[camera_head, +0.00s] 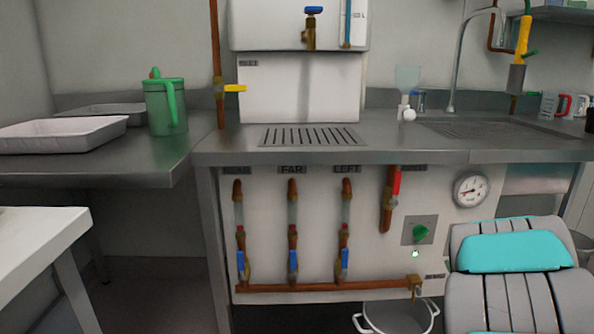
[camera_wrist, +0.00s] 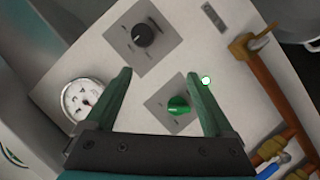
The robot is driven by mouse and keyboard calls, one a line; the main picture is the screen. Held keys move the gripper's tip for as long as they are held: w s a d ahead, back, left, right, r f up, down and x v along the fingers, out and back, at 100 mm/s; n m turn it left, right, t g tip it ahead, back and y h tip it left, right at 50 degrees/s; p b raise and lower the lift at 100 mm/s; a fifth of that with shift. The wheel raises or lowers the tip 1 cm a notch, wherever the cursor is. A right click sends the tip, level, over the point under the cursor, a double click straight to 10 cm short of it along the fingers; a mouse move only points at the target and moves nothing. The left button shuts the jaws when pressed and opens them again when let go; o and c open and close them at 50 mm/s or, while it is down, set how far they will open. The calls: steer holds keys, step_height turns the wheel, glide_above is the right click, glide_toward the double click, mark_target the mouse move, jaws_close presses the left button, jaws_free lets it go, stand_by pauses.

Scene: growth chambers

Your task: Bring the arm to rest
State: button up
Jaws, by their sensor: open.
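My gripper (camera_wrist: 158,88) shows in the wrist view with its two green fingers spread apart and nothing between their tips. It faces a white panel. A green knob (camera_wrist: 179,106) on a grey plate shows between the fingers, near the right finger; I cannot tell how far off it is. In the head view my grey and teal arm fills the lower right, in front of the panel's right side. The gripper itself cannot be made out there. The same green knob (camera_head: 420,232) is left of the arm, with a lit green lamp (camera_head: 415,254) below it.
The panel carries a gauge (camera_head: 471,189), copper pipes (camera_head: 320,288) and blue-handled valves. A black knob (camera_wrist: 143,35) shows in the wrist view. A steel counter (camera_head: 390,148) runs above the panel. A white pot (camera_head: 396,317) stands below. A white table (camera_head: 38,235) is at left.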

steer(key=s+a+m+g+y, duration=0.1)
steer(key=s+a+m+g, duration=0.1)
steer(key=s+a+g, duration=0.3)
steer(key=s+a+f+m+g+y+p, duration=0.1)
steer(key=s+a+g, duration=0.4)
steer(key=s+a, duration=0.8)
steer(key=s+a+f+m+g+y, duration=0.1)
steer(key=s+a+m+g, duration=0.2)
steer(key=s, duration=2.3)
steer(key=a+g, duration=0.3)
steer(key=a, duration=0.3)
steer(key=shift+a+y, duration=0.35)
steer(key=shift+y, duration=0.05)
steer(key=shift+d, duration=0.1)
